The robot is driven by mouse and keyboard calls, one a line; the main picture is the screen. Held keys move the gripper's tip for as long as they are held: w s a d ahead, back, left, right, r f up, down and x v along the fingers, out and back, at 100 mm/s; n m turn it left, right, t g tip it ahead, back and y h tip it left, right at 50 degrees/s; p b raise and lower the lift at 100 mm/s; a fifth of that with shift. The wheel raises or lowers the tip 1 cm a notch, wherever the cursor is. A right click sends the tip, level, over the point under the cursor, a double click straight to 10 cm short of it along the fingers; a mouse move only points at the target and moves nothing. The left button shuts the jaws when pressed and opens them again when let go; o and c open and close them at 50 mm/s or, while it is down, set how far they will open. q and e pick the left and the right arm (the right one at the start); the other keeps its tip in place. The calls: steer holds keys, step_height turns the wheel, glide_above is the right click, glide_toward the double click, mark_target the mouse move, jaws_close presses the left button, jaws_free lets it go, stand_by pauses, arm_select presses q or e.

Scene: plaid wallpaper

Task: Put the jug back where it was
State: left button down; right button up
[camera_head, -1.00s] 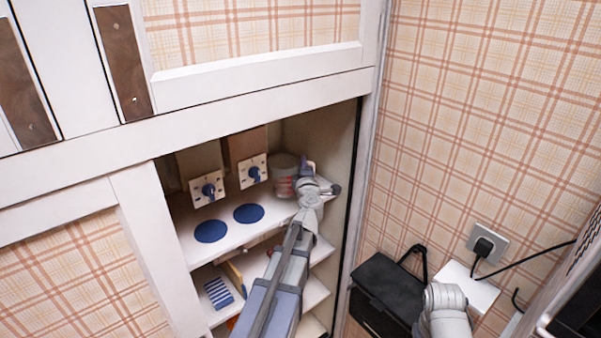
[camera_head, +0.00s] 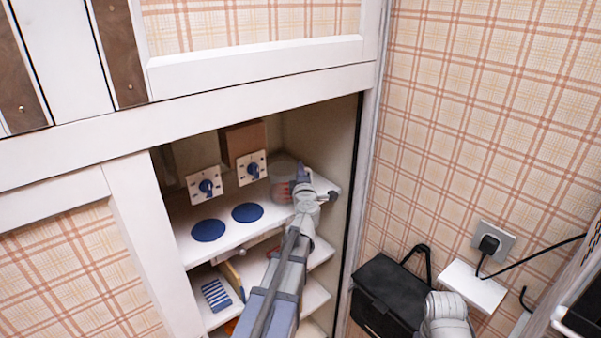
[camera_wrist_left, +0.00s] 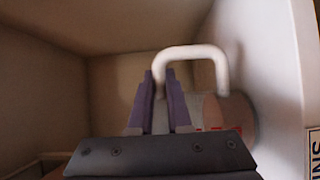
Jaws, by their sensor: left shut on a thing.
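The jug (camera_head: 280,177) is pale grey with red marks on its side. It is at the right end of the cupboard's upper shelf (camera_head: 228,231), partly behind my gripper. My left gripper (camera_head: 301,176) reaches in from below and is shut on the jug's handle. In the left wrist view the purple fingers (camera_wrist_left: 163,88) are on either side of one end of the white looped handle (camera_wrist_left: 195,52). The jug's body (camera_wrist_left: 236,112) is to their right, close to a pale wall. I cannot tell whether the jug's base touches the shelf. My right gripper is out of view.
Two blue discs (camera_head: 208,231) (camera_head: 247,213) lie on the shelf left of the jug. Behind them are two panels with blue knobs (camera_head: 206,188) (camera_head: 253,169) and a brown box (camera_head: 241,140). The cupboard's right side wall (camera_head: 331,140) is close. A black bag (camera_head: 388,297) stands outside.

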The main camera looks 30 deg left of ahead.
arm_select(q)
steer(key=shift+f, duration=0.2)
steer(key=c, duration=0.9)
jaws_free()
steer(key=shift+r, duration=0.1)
steer(key=shift+o, duration=0.2)
steer(key=shift+r, duration=0.2)
steer(key=v, duration=1.2)
